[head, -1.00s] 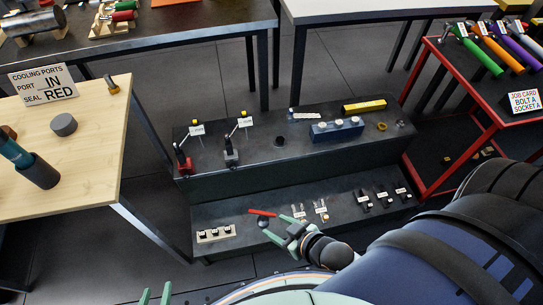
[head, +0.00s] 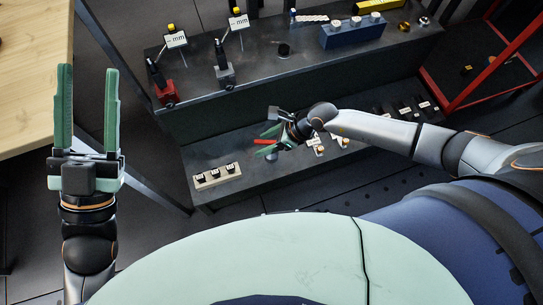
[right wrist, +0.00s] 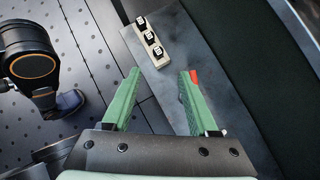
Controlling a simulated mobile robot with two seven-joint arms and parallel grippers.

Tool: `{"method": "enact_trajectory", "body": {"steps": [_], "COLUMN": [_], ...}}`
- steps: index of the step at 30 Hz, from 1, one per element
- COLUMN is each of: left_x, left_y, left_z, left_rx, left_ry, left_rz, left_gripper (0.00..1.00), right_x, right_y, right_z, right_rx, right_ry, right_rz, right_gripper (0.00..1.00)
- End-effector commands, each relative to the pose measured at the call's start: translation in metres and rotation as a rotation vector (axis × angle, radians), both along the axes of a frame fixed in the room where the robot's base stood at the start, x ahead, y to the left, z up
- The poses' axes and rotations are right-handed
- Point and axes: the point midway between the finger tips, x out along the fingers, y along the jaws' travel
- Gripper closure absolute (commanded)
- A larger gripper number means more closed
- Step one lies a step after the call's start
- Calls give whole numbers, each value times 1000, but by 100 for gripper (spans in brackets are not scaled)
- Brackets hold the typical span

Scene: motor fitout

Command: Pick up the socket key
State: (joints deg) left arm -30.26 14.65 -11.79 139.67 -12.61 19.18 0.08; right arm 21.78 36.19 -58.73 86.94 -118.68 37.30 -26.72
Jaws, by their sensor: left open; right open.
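A red bar (head: 262,141), possibly the socket key's handle, is over the front lower shelf (head: 232,150). A small grey upright part shows just below it; I cannot tell if they are joined. My right gripper (head: 264,140) is open over the shelf, its fingers around or just above the red bar. In the right wrist view, the open fingers (right wrist: 160,80) have bare shelf between them. A red end (right wrist: 195,76) shows at the right finger's tip, partly hidden by it. My left gripper (head: 88,68) is open, empty and raised at the left.
A pale block with several labelled black pieces (head: 217,176) lies left of the right gripper, also in the right wrist view (right wrist: 150,42). More small labelled parts (head: 400,108) lie to the right. The upper step (head: 285,70) rises behind. A wooden table (head: 30,110) stands at left.

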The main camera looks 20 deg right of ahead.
Motion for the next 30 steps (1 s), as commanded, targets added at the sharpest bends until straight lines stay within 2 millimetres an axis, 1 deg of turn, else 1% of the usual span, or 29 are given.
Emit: {"method": "enact_trajectory", "body": {"steps": [1, 3, 6, 8, 10, 12, 15, 18, 25, 30], "left_x": [-7, -15, -23, -26, -30, -33, -33, -33, -32, -32], "left_y": [-1, -3, -4, -5, -6, -7, -7, -8, -8, -10], "left_z": [-2, 4, 10, 12, 11, 10, -1, -8, -17, -35], "left_rx": [0, 0, 1, 0, -2, -5, -15, -23, -33, -49], "left_ry": [-50, -99, -143, -160, -180, -201, -193, -185, -176, -163], "left_rz": [-10, -21, -30, -36, -43, -53, -63, -71, -82, -96], "left_gripper": [48, 48, 48, 48, 48, 48, 48, 48, 48, 48], "right_x": [11, 21, 29, 32, 36, 40, 45, 50, 55, 60], "right_y": [-23, -48, -70, -75, -76, -72, -65, -60, -54, -44], "right_z": [-21, -33, -41, -46, -55, -67, -85, -98, -113, -137], "right_rx": [-109, -226, -330, -361, -374, -375, -372, -371, -370, -368], "right_ry": [-46, -90, -123, -132, -136, -137, -136, -137, -136, -136], "right_rz": [51, 106, 152, 165, 170, 171, 170, 169, 169, 170], "right_gripper": [40, 40, 40, 40, 40, 40, 40, 40, 40, 40]}}
